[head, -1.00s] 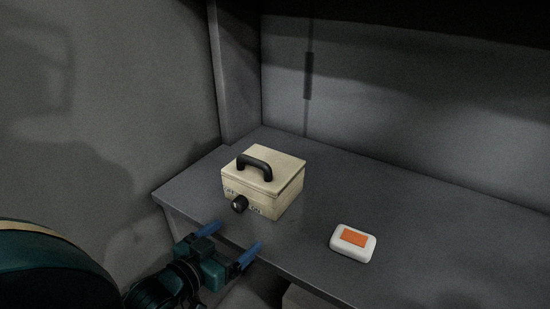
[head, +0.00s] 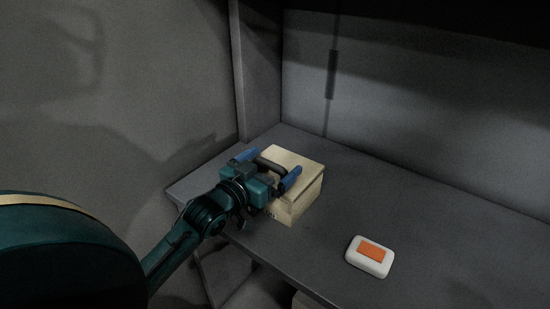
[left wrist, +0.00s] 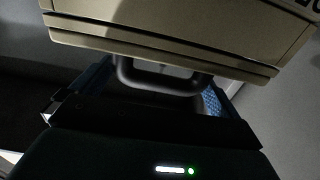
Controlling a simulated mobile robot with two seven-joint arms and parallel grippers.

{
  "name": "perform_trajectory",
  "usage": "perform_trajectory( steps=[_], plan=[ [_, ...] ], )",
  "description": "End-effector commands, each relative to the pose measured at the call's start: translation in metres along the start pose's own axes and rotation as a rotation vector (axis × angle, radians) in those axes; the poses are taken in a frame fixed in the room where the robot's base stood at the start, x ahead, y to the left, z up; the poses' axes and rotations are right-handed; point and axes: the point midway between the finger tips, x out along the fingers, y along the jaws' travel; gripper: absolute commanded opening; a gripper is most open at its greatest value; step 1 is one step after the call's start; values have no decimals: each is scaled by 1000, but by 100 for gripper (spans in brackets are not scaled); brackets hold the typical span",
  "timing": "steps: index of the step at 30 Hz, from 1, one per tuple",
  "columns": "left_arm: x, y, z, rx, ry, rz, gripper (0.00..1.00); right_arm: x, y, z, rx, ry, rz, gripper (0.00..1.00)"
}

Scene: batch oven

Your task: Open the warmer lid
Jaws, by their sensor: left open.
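The warmer is a cream box (head: 307,203) on the grey shelf, with its lid (head: 299,163) shut. The lid's black handle (head: 270,164) is partly hidden behind my gripper in the head view. The front knob is hidden there too. My left gripper (head: 268,167) is open, its blue fingers spread on either side of the handle. In the left wrist view the handle (left wrist: 160,80) lies between the two fingers, and the lid edge (left wrist: 160,45) runs across the top. I cannot tell whether the fingers touch the handle. My right gripper is not in view.
A white case with an orange patch (head: 370,257) lies on the shelf to the right of the warmer. The shelf (head: 430,235) is clear further right. A wall post (head: 256,80) stands behind the warmer.

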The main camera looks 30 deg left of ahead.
Motion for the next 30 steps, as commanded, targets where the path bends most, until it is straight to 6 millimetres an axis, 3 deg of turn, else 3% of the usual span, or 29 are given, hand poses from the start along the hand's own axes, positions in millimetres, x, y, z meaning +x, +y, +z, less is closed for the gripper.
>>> perform_trajectory(
  steps=[6, 15, 30],
  plan=[
    [16, 0, 0, -1, 0, 0, 100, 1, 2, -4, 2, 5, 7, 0],
    [18, 0, 0, 0, -1, 0, 99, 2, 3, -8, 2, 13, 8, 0],
    [17, 0, 0, 0, -1, 0, 58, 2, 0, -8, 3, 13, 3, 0]
  ],
)
